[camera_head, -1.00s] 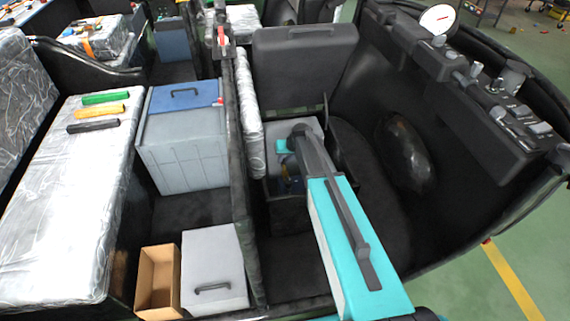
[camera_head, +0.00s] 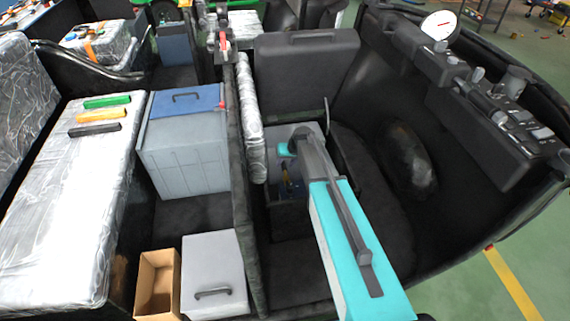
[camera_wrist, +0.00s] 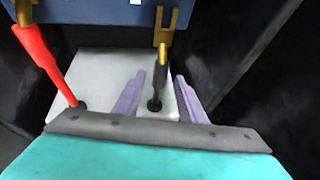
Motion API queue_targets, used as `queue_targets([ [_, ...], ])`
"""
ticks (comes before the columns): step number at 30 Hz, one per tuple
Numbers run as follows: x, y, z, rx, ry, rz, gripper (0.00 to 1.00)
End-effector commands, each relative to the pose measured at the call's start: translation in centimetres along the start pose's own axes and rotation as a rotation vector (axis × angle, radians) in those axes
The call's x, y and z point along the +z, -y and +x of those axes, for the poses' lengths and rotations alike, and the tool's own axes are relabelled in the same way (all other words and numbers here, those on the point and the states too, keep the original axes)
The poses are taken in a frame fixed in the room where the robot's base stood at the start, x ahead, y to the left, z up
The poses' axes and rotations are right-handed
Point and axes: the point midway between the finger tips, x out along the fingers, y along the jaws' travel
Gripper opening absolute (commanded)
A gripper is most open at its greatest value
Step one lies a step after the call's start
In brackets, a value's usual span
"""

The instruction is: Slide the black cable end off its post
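In the wrist view the black cable (camera_wrist: 160,79) stands upright from a light grey surface, with a brass forked end (camera_wrist: 164,30) at its top against a dark blue block (camera_wrist: 100,13). The red cable (camera_wrist: 46,63) leans to the left, its brass end at the top left corner. My gripper (camera_wrist: 159,82) is open, with one purple finger on each side of the black cable. I see gaps between the fingers and the cable. The post is not clearly visible.
A dark open compartment (camera_head: 272,222) surrounds the work spot, with a raised black lid (camera_head: 305,72) behind it. A silver-wrapped roll (camera_head: 248,120) stands along the left divider. A grey box with a blue top (camera_head: 185,155) is beyond it. A black dashboard wall (camera_head: 455,125) rises on the right.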

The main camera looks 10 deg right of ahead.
Motion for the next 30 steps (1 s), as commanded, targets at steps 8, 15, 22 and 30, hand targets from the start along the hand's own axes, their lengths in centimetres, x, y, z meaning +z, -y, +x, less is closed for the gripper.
queue_targets([
  [8,0.2,0.0,-3.6,0.000,-0.002,0.000,0.37],
  [15,0.1,0.0,-7.3,0.000,-0.003,0.000,0.37],
  [22,0.1,0.0,-10.5,0.000,-0.003,0.000,0.37],
  [30,0.0,0.1,-12.6,-0.001,-0.002,0.000,0.37],
])
